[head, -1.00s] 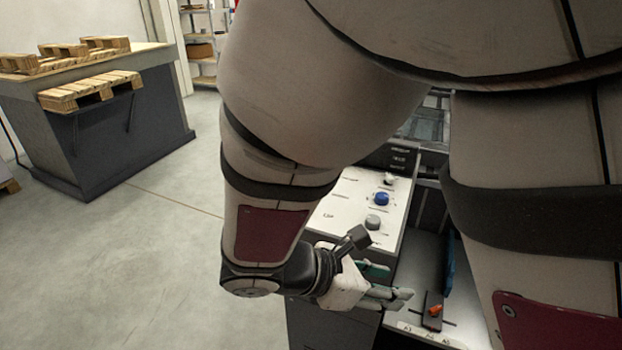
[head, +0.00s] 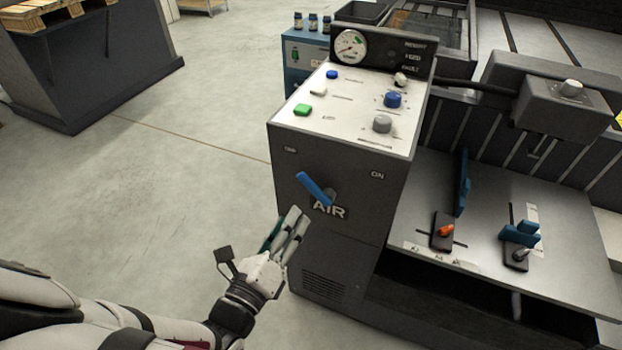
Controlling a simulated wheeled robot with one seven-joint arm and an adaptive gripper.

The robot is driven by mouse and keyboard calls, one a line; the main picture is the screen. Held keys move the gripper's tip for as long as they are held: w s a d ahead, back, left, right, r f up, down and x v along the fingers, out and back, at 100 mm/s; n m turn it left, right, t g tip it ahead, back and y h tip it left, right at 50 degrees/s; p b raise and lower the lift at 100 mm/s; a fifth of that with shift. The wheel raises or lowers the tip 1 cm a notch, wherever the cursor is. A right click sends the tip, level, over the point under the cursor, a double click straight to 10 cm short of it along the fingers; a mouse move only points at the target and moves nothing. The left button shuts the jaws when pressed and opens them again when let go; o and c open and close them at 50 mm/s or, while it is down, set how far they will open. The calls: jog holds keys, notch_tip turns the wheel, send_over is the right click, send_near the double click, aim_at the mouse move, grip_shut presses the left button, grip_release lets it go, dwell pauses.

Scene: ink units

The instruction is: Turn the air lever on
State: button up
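The air lever (head: 316,188) is a blue handle on the dark front face of the control cabinet, just above the word AIR. It slants up and left from its pivot, toward the OFF mark (head: 290,149) and away from the ON mark (head: 377,175). My gripper (head: 291,222) is below and left of the lever, apart from it, with its fingers pointing up and right. Nothing shows in its grip. The fingers overlap from this angle, so the gap between them is unclear.
The cabinet's white top (head: 350,105) carries several buttons and knobs, with a gauge (head: 350,46) behind. To the right, a grey table (head: 480,220) holds small levers and blue parts. The floor (head: 130,190) on the left is clear.

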aim_at(310, 188)
jog(key=b+x, duration=0.4)
jog(key=x, duration=0.5)
jog(key=shift+w+d+f, duration=0.1)
jog(key=shift+w+f, duration=0.1)
jog(key=shift+w, duration=0.05)
jog(key=shift+b+x, duration=0.3)
jog(key=shift+x, duration=0.6)
jog(key=shift+r, duration=0.1)
grip_shut()
